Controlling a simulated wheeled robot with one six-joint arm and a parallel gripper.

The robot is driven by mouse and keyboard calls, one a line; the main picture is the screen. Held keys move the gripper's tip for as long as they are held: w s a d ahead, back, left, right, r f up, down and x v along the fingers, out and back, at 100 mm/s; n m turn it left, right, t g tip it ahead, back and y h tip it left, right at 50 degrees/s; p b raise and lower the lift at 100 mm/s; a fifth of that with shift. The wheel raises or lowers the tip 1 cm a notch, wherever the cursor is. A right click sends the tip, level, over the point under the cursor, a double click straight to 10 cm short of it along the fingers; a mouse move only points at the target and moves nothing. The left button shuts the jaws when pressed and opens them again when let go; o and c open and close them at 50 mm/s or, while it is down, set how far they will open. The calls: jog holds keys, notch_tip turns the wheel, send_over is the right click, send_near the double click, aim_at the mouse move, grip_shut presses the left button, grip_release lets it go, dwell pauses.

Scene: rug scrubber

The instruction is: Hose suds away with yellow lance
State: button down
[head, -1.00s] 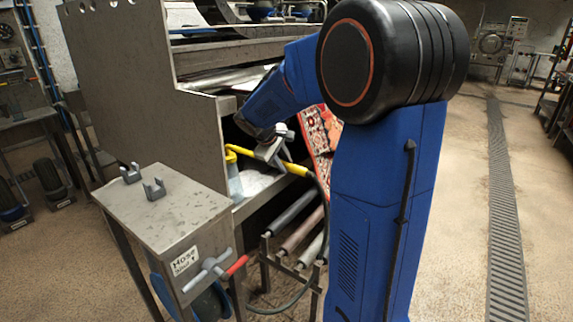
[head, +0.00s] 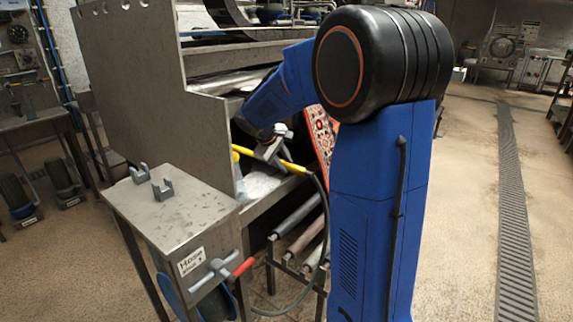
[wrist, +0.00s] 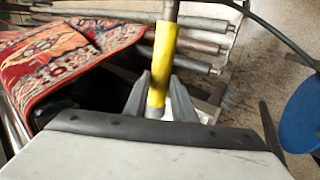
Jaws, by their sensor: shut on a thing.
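My gripper (head: 270,148) is shut on the yellow lance (head: 291,165), which a dark hose (head: 322,195) joins at its right end. The lance's left end shows in yellow by the machine's side plate. In the wrist view, the yellow lance (wrist: 162,62) runs up between the two grey fingers of my gripper (wrist: 160,98). A red patterned rug (head: 320,135) hangs out of the machine behind my arm; it also shows at the left of the wrist view (wrist: 60,62). A whitish patch (head: 260,185) lies below the lance; I cannot tell whether it is suds.
A metal stand (head: 172,214) with two grey cradles on top and a red-handled valve (head: 243,267) stands at the front left. Rollers (head: 300,228) lie on a low rack under the machine. Open floor with a drain grate (head: 512,200) is at right.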

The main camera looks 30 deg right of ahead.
jog(key=shift+w+a, duration=0.35)
jog(key=shift+w, duration=0.6)
jog(key=shift+w+a, duration=0.3)
jog(key=shift+w, duration=0.6)
jog(key=shift+w+a, duration=0.35)
jog(key=shift+w, duration=0.75)
